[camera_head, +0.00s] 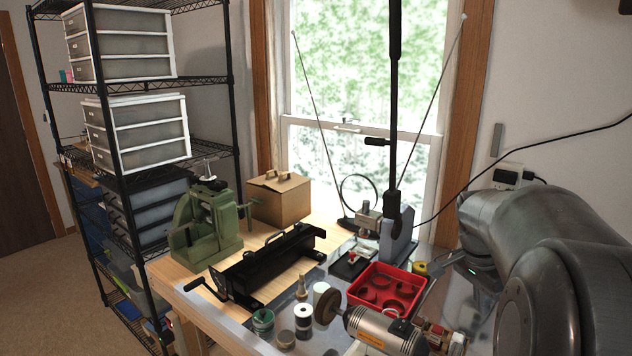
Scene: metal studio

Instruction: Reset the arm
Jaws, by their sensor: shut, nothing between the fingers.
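My grey metal arm fills the right side of the head view. Its wrist, with a small green light, bends down over the right part of the workbench (186,297). My gripper (428,297) points down and left beside the right edge of a red tray (413,275). It is shut, with nothing seen between its fingers. The fingertips are small in the picture, and I cannot tell whether they touch anything.
A grinder motor (378,331), several jars, a black cranked tool (268,268), a green machine (205,225) and a cardboard box (279,198) crowd the bench. A tall lever press (396,235) stands behind the tray. A wire shelf (127,85) is at left.

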